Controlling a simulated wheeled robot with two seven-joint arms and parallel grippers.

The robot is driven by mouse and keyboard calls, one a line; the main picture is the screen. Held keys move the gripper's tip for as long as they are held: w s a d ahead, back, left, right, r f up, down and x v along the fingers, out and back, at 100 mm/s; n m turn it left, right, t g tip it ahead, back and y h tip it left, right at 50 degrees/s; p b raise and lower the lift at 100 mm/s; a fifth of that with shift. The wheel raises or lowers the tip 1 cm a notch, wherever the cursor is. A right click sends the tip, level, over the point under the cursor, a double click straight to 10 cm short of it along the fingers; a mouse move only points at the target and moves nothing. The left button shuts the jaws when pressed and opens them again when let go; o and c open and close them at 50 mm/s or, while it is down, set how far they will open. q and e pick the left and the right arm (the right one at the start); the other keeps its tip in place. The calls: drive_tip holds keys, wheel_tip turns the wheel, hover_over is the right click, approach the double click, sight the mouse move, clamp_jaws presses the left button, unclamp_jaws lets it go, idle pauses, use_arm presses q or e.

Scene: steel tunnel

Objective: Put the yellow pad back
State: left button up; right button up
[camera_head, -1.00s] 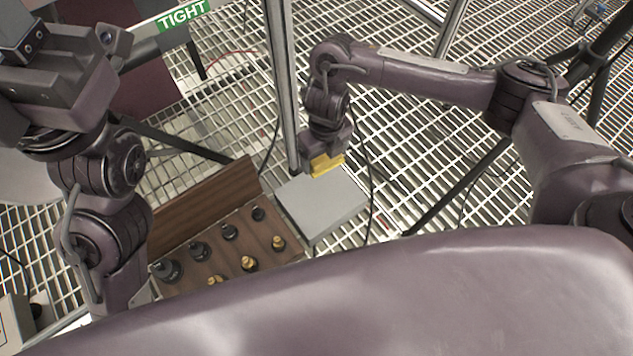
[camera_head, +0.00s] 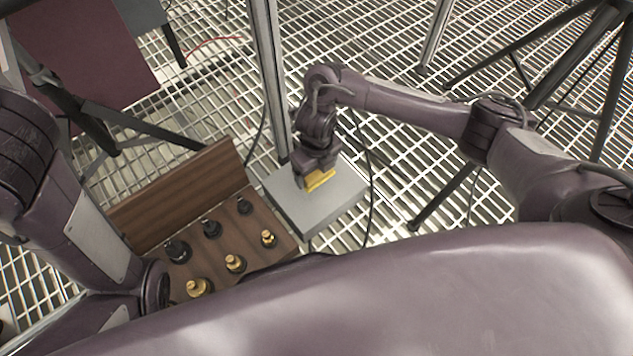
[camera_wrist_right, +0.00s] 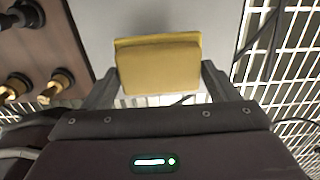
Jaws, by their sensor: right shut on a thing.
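The yellow pad (camera_head: 319,180) is in my right gripper (camera_head: 314,178), over the grey plate (camera_head: 340,203) in the head view. In the right wrist view the pad (camera_wrist_right: 158,66) sits between the two dark fingers, and the grey plate (camera_wrist_right: 215,20) lies behind it. I cannot tell whether the pad touches the plate. My left arm comes in at the left of the head view, but its gripper is out of the picture.
A wooden tray (camera_head: 262,203) with several black and brass knobbed pieces stands left of the plate, with an upright wooden board (camera_head: 180,195) behind. A steel post (camera_head: 268,75) rises behind the plate. A black cable (camera_head: 370,190) hangs at its right. The floor is open grating.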

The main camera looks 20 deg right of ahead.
sight(316, 178)
drive_tip(key=shift+f, duration=0.35)
wheel_tip(316, 178, down, 4)
drive_tip(key=b, duration=0.4)
drive_tip(key=shift+r, duration=0.25)
drive_tip(key=shift+f, duration=0.2)
drive_tip(key=o, duration=0.9)
drive_tip(key=shift+r, duration=0.1)
